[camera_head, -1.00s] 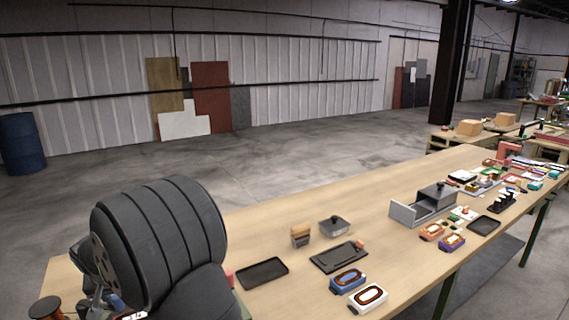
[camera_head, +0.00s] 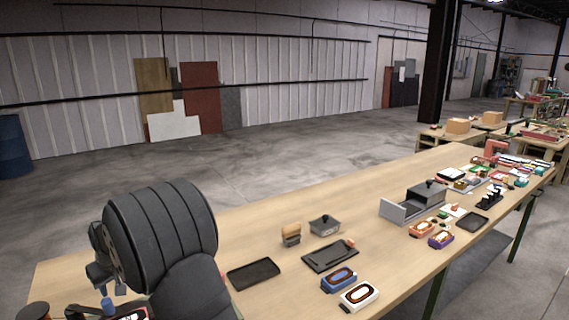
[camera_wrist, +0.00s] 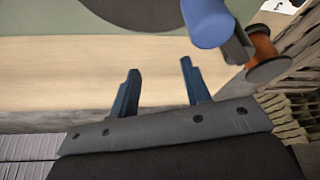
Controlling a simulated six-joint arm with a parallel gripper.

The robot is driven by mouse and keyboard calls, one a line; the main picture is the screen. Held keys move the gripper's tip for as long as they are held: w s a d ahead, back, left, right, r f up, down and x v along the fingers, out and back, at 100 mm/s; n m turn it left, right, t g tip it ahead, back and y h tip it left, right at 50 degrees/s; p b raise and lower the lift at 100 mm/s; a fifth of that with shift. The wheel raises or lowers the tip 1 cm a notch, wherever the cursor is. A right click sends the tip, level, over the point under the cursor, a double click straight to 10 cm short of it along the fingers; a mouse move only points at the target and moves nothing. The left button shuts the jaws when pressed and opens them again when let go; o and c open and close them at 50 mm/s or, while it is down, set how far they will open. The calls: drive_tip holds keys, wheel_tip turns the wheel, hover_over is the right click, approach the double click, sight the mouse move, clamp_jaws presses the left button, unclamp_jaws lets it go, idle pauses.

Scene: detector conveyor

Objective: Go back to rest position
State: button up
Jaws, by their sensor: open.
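My gripper (camera_wrist: 160,67) shows in the wrist view with its two dark blue fingers apart and nothing between them. Beyond the fingers lies a bare strip of the light wooden table (camera_wrist: 70,60). My dark, ribbed arm stands at the lower left of the head view and hides part of the table (camera_head: 330,215). The gripper's fingers cannot be made out in the head view.
A blue cylinder (camera_wrist: 208,20) and an orange-brown spool (camera_wrist: 262,56) are right of the fingers in the wrist view. A black tray (camera_head: 253,273), a dark board (camera_head: 328,256), a blue case (camera_head: 339,278) and a white case (camera_head: 359,295) lie right of my arm.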

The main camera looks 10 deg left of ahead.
drive_tip(key=shift+w+a+r+n+g+y, duration=0.15)
drive_tip(key=shift+w+a+r+n+g, duration=0.4)
drive_tip(key=shift+n, duration=0.55)
drive_tip(key=shift+w+a+r+n+g+y, duration=0.15)
drive_tip(key=shift+w+a+r+n+g, duration=0.1)
drive_tip(key=shift+w+a+r+n, duration=0.65)
drive_tip(key=shift+s+d+f, duration=0.15)
drive_tip(key=shift+s+f, duration=0.05)
drive_tip(key=shift+f, duration=0.15)
drive_tip(key=o, duration=1.2)
drive_tip(key=shift+o, duration=0.2)
drive_tip(key=s+d+r+m+t, duration=0.1)
drive_tip(key=s+d+r+m, duration=0.3)
drive_tip(key=s+r, duration=0.25)
drive_tip(key=s+d+r+m, duration=0.4)
drive_tip(key=s+r, duration=0.1)
drive_tip(key=r, duration=0.2)
drive_tip(key=x, duration=1)
drive_tip(key=shift+a+r, duration=0.1)
